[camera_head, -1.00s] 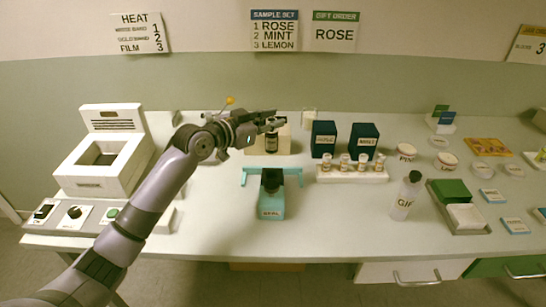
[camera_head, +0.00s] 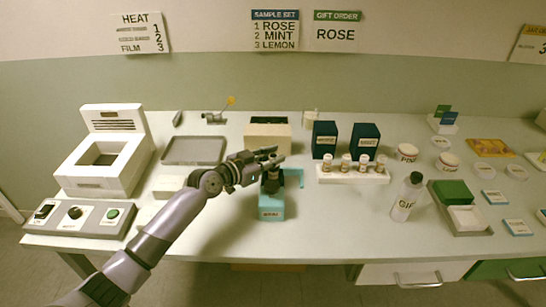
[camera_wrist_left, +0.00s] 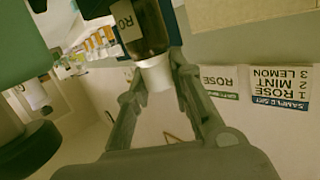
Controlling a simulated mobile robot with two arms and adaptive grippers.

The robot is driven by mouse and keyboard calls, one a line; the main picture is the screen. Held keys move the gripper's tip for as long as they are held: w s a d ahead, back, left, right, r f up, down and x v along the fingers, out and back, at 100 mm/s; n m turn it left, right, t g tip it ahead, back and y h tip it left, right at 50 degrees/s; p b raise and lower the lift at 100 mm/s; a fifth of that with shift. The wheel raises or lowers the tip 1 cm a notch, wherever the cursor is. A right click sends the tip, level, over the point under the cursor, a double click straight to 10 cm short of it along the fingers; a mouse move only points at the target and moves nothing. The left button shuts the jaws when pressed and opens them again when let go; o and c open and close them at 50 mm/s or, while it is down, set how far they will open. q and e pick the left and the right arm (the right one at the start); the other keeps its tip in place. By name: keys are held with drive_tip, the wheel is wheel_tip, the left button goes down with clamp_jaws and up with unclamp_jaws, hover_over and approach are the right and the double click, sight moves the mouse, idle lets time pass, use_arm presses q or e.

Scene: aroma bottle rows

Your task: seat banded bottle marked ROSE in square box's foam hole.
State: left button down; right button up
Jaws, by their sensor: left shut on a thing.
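My left gripper (camera_head: 277,157) is shut on the dark bottle. In the left wrist view its fingers (camera_wrist_left: 160,105) hold the bottle (camera_wrist_left: 148,32) by its white cap (camera_wrist_left: 155,74). A pale label starting "RO" shows; the rest is cut off, and I cannot make out a band. An open white box (camera_head: 466,217) lies beside a green piece (camera_head: 450,190) at the right; no foam hole can be made out. My right gripper is not in view.
A cream box (camera_head: 267,146) with a dark open top stands behind the stand. Two dark blue boxes (camera_head: 324,139) and a white rack (camera_head: 352,175) of small bottles are right of it. A clear bottle (camera_head: 407,197) stands farther right. A grey tray (camera_head: 194,151) is left.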

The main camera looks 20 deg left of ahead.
use_arm(q)
drive_tip(key=shift+f, duration=0.1)
drive_tip(key=c, duration=1.8)
unclamp_jaws()
drive_tip(key=o, duration=0.4)
drive_tip(key=shift+c, duration=0.2)
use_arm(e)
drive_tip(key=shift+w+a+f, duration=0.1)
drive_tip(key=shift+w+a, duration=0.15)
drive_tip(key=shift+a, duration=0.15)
use_arm(q)
drive_tip(key=shift+s+a, duration=0.2)
drive_tip(key=b+v, duration=0.1)
drive_tip(key=v, duration=1)
drive_tip(key=shift+s+b, duration=0.25)
drive_tip(key=shift+b, duration=0.05)
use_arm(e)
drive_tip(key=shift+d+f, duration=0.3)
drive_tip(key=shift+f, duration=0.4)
